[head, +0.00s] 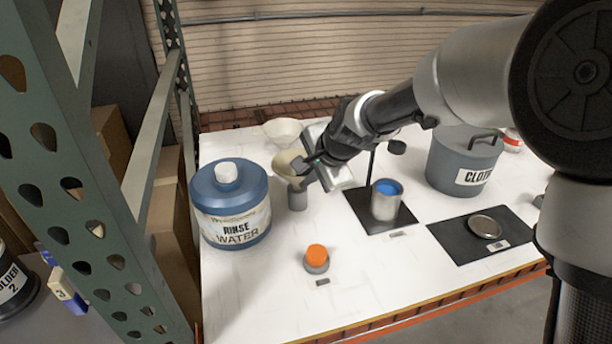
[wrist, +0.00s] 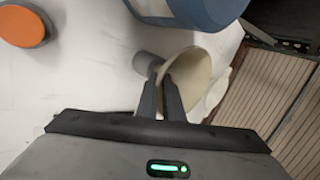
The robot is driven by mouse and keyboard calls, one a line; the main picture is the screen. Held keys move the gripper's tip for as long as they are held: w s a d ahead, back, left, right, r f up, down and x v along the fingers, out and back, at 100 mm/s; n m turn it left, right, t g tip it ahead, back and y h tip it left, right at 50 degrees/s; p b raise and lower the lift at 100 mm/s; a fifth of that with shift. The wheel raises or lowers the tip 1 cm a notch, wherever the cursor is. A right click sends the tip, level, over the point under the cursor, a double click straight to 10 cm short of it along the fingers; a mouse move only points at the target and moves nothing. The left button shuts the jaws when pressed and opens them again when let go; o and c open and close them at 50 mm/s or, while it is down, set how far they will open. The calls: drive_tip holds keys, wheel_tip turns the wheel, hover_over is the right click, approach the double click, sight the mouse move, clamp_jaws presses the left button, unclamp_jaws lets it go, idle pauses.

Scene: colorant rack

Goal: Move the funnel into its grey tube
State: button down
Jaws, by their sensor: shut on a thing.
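The cream funnel (head: 284,160) is held in my gripper (head: 299,170), mouth up, directly above the grey tube (head: 297,199). In the wrist view my gripper (wrist: 168,80) has its two fingers close together at the side of the funnel (wrist: 203,72). The grey tube (wrist: 147,63) shows there just left of the funnel, against its narrow end. The spout is hidden, so I cannot tell whether it is inside the tube. The tube stands on the white table.
A blue rinse water jug (head: 228,205) stands close left of the tube. A pale bowl-shaped thing (head: 283,131) is behind. An orange-capped jar (head: 316,258) is in front. A can with blue contents (head: 386,204) and a grey bucket (head: 455,155) stand right. Green rack posts (head: 85,190) border the left.

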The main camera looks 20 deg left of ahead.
drive_tip(key=shift+f+b, duration=0.5)
drive_tip(key=shift+f, duration=0.3)
drive_tip(key=c, duration=1.8)
unclamp_jaws()
drive_tip(key=p+v, duration=0.2)
drive_tip(key=v, duration=1.5)
drive_tip(key=s+d+r+n+t+h+p, duration=0.1)
drive_tip(key=s+d+r+n+h+p, duration=0.2)
drive_tip(key=d, duration=0.6)
drive_tip(key=s+d+r+n+p, duration=0.1)
drive_tip(key=s+d+r+p, duration=0.4)
drive_tip(key=d, duration=0.5)
drive_tip(key=s+d+n+h+p, duration=0.1)
drive_tip(key=s+d, duration=0.1)
drive_tip(key=d, duration=0.2)
drive_tip(key=s+d+r+n+h+p, duration=0.1)
drive_tip(key=s+d, duration=0.2)
drive_tip(key=d, duration=0.1)
drive_tip(key=s+d+n+h, duration=0.1)
drive_tip(key=s+d, duration=0.2)
drive_tip(key=d, duration=0.1)
drive_tip(key=shift+s+d+r+p, duration=0.2)
drive_tip(key=shift+r+p, duration=0.1)
drive_tip(key=shift+p, duration=0.1)
